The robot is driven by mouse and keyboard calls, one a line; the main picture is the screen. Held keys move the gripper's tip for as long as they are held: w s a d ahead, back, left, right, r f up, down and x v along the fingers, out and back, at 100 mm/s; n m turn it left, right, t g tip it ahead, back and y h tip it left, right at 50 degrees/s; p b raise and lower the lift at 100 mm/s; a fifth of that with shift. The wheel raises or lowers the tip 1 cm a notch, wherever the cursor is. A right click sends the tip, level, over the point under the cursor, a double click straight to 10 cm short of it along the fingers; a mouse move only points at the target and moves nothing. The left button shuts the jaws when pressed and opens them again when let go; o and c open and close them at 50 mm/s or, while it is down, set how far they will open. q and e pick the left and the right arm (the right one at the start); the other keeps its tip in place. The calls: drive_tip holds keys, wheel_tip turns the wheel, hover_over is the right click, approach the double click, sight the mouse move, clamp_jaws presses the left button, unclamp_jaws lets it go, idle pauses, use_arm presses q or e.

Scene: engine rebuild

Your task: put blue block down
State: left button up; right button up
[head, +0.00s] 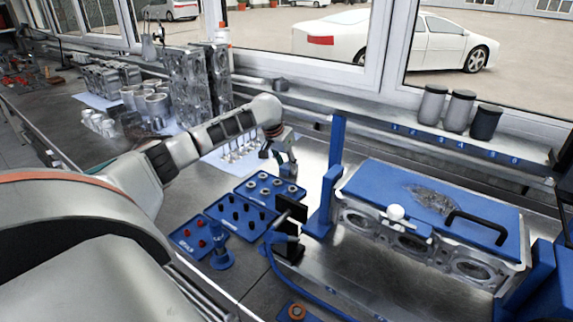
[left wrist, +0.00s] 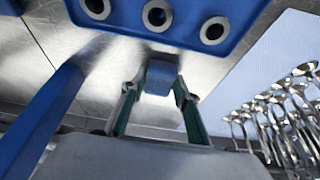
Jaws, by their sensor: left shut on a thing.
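My left gripper (head: 281,160) reaches in from the left in the head view, over the bench just behind a blue tray with metal rings. In the left wrist view the two fingers (left wrist: 158,92) are shut on a small blue block (left wrist: 160,76), which shows between their tips. The block is close to the tray's edge in that view; I cannot tell whether it touches the bench. In the head view the block is mostly hidden by the gripper. My right gripper is not in view.
A tall blue post (head: 335,165) stands just right. White paper with metal valves (head: 237,150) lies left-behind. A blue-covered engine block (head: 375,187) fills the right.

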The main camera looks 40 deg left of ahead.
use_arm(q)
drive_tip(key=shift+p, duration=0.45)
drive_tip(key=o, duration=0.9)
drive_tip(key=shift+f, duration=0.1)
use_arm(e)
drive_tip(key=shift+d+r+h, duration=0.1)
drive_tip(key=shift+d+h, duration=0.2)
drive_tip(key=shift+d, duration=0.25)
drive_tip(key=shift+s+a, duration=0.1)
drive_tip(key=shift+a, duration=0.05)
use_arm(q)
drive_tip(key=shift+b, duration=0.6)
drive_tip(key=shift+r, duration=0.25)
drive_tip(key=p+v, duration=0.1)
drive_tip(key=v, duration=1)
drive_tip(key=shift+s+r+p, duration=0.15)
drive_tip(key=shift+r+p, duration=0.15)
drive_tip(key=shift+r, duration=0.1)
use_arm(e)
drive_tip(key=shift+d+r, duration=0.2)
